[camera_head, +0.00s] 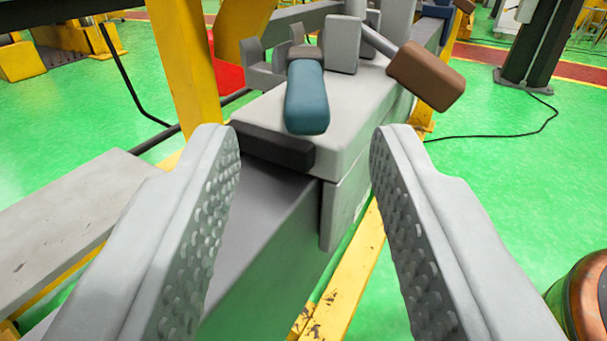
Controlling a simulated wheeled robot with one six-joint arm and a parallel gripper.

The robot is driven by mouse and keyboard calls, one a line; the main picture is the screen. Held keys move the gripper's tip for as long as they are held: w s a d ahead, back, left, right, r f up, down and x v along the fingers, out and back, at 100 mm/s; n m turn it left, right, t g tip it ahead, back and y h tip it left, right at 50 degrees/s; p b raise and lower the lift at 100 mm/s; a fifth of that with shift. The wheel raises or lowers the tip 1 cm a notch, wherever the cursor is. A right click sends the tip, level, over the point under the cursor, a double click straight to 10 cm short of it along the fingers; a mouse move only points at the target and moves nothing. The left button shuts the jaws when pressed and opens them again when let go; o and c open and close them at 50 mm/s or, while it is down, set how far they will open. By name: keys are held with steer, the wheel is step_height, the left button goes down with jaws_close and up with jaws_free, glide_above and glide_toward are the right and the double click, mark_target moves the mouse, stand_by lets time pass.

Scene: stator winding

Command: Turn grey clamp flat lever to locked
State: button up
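My gripper (305,150) is open, its two grey textured fingers wide apart and nothing between them. Beyond the fingertips stands a grey clamp (344,45) on a light grey block. A lever with a blue handle (306,98) hangs from the clamp toward me, in line with the gap between the fingers. A second lever with a brown handle (427,76) sticks out tilted down to the right. I cannot tell which of the two is the task's flat lever. Neither handle is touched by my gripper. The top of the clamp is cut off by the picture edge.
The light grey block (345,140) sits on a long dark grey beam (265,235). A yellow post (186,65) rises at left of the clamp. A grey flat plate (75,220) lies at left. A copper-coloured round part (588,300) is at lower right. Green floor is open at right.

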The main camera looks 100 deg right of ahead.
steer(key=w+a, duration=0.1)
steer(key=a, duration=0.8)
steer(key=shift+w, duration=0.15)
steer(key=c, duration=0.7)
steer(key=shift+d+r, duration=0.1)
steer(key=shift+d, duration=0.05)
jaws_close()
step_height(320, 180, up, 12)
steer(key=n+t+y, duration=0.1)
steer(key=n+t, duration=0.7)
steer(key=t, duration=1.1)
glide_above(305, 82)
steer(key=s, duration=0.2)
steer(key=s+a+f+n+t+y, duration=0.1)
steer(key=s+a+f+n+y, duration=0.2)
steer(key=s+f+n+y, duration=1.05)
steer(key=w+d+r+m+y, duration=0.1)
steer(key=w+d+m, duration=0.1)
steer(key=w, duration=0.9)
steer(key=shift+w+m, duration=0.25)
steer(key=shift+m, duration=0.4)
